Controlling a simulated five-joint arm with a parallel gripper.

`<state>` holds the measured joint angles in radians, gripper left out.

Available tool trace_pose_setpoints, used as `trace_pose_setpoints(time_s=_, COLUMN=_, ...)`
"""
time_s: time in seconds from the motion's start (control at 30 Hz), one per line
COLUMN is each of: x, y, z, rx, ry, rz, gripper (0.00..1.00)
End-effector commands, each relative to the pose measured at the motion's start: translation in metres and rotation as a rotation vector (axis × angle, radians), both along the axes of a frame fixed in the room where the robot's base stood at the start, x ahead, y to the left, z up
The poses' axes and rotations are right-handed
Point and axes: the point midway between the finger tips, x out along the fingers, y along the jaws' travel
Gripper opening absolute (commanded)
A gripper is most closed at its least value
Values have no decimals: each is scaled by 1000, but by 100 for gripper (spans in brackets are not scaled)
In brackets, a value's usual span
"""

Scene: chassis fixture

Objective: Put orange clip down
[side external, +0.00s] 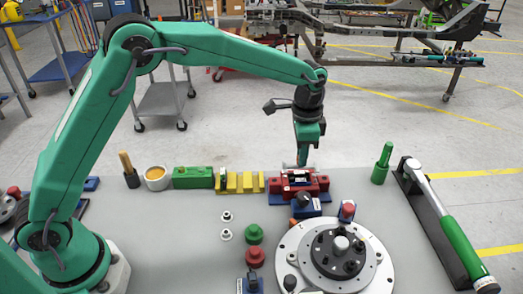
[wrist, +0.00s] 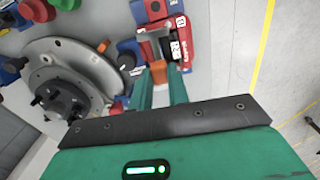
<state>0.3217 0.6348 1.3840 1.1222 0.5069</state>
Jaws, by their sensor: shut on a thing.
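My gripper (side external: 302,161) points down at the red fixture block (side external: 317,189) on the table's back edge. In the wrist view, the fingertips of my gripper (wrist: 159,77) are shut on a small orange clip (wrist: 158,71). The clip is at the near end of the red block (wrist: 181,26), by its pale slot. I cannot tell whether the clip touches the block. In the side view I cannot make out the clip at the fingertips.
A round metal plate with a dark hub (side external: 335,254) lies in front of the red block. A yellow block (side external: 239,182) and a green block (side external: 193,178) stand to its left. A green peg (side external: 382,163) and a green-handled tool (side external: 450,235) are at right.

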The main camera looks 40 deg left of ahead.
Motion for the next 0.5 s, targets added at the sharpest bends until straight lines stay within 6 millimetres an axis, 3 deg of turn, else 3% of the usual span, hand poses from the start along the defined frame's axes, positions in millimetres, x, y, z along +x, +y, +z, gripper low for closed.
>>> trace_pose_setpoints(time_s=0.27, x=-44, y=-19, z=8, rx=0, ry=0, rz=-167, gripper=0)
trace_pose_setpoints(time_s=0.5, x=-99, y=-33, z=13, rx=-1, ry=-1, rz=-366, gripper=0)
